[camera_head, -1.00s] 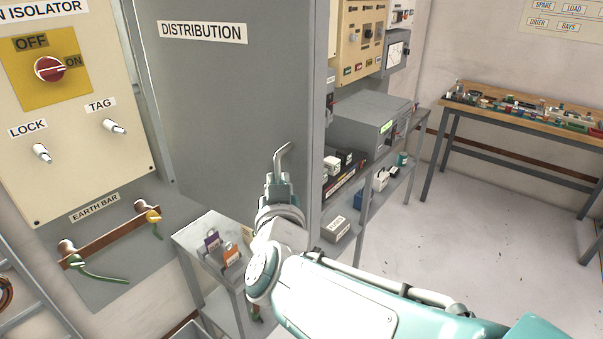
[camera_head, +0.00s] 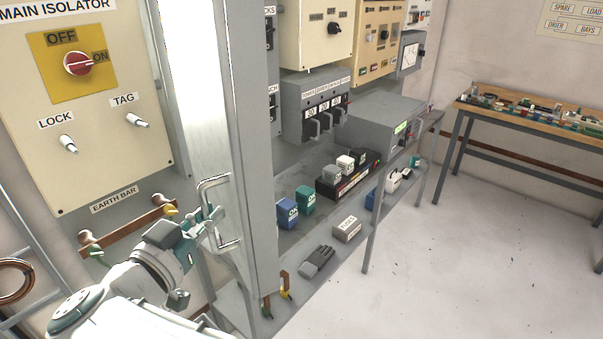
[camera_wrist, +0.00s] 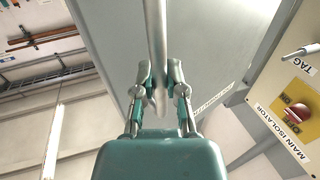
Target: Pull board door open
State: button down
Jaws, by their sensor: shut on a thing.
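The grey board door (camera_head: 195,90) stands swung out from its cabinet and is seen at a steep angle, its face bright with glare. A silver bar handle (camera_head: 222,243) stands out from the face near the free edge. My gripper (camera_head: 212,217) is at the handle, to the left of the free edge. In the wrist view, the two fingers of my gripper (camera_wrist: 160,90) are closed around the handle bar (camera_wrist: 157,40), one on each side.
Left of the door is the main isolator panel (camera_head: 100,175) with a red knob, and below it the earth bar (camera_head: 130,222). Right of the door are grey breakers (camera_head: 318,110), a shelf with blue and green boxes (camera_head: 287,212), and a bench (camera_head: 520,110). The floor at right is clear.

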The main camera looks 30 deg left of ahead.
jog(key=shift+s+a+r, duration=0.1)
jog(key=shift+s+a, duration=0.25)
jog(key=c, duration=0.7)
grip_release()
